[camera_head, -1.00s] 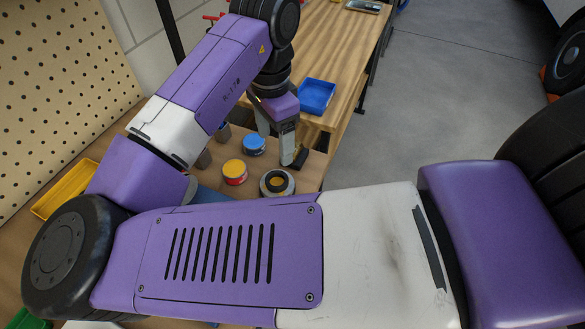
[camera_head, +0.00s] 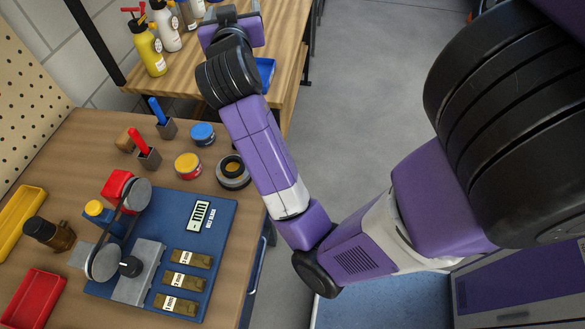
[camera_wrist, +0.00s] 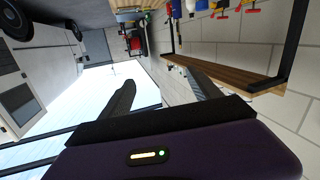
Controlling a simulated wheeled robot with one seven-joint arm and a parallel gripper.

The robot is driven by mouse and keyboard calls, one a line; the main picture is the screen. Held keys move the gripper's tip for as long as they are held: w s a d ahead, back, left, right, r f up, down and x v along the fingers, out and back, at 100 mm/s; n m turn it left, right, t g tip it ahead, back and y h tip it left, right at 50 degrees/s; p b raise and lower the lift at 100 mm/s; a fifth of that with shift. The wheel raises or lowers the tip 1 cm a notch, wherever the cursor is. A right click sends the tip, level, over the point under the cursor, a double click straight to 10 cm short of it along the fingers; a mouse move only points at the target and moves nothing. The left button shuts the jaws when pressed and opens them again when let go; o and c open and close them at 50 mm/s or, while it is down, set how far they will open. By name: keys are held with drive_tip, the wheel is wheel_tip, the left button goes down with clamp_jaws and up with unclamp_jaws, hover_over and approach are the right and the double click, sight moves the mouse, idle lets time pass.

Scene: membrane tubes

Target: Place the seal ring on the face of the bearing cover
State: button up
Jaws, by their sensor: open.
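A grey round part, apparently the bearing cover (camera_head: 237,185), sits near the right edge of the brown bench. A black ring, apparently the seal ring (camera_head: 222,167), lies on its upper face around a tan centre. I cannot tell whether the ring is fully seated. My gripper (camera_wrist: 160,90) is open, with its two fingers apart and nothing between them. In the head view, its purple body is at the top, over the farther wooden table and well away from the cover. The fingertips are mostly hidden there.
A blue tin (camera_head: 202,132) and a yellow-red tin (camera_head: 188,165) stand left of the cover. Cups with a red-handled (camera_head: 149,156) and a blue-handled tool (camera_head: 167,127) are farther left. A blue board (camera_head: 222,240) with a belt rig is in front. Spray bottles (camera_head: 148,50) stand at the back.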

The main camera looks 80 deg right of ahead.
drive_tip(key=a+f+n+t+y, duration=0.5)
drive_tip(key=a+f+n, duration=0.2)
drive_tip(key=a, duration=0.2)
drive_tip(key=a+f+n+t+y, duration=0.45)
drive_tip(key=a+f+n, duration=0.2)
drive_tip(key=a, duration=0.35)
drive_tip(key=s+a+f+y, duration=0.2)
drive_tip(key=s+a+y, duration=0.1)
drive_tip(key=s+a, duration=0.7)
drive_tip(key=s+a+f+y, duration=0.3)
drive_tip(key=s+a, duration=0.6)
drive_tip(key=s, duration=0.1)
drive_tip(key=shift+s+a+y, duration=0.15)
drive_tip(key=shift+a+y, duration=0.2)
drive_tip(key=shift+f+m, duration=0.1)
drive_tip(key=shift+m, duration=0.15)
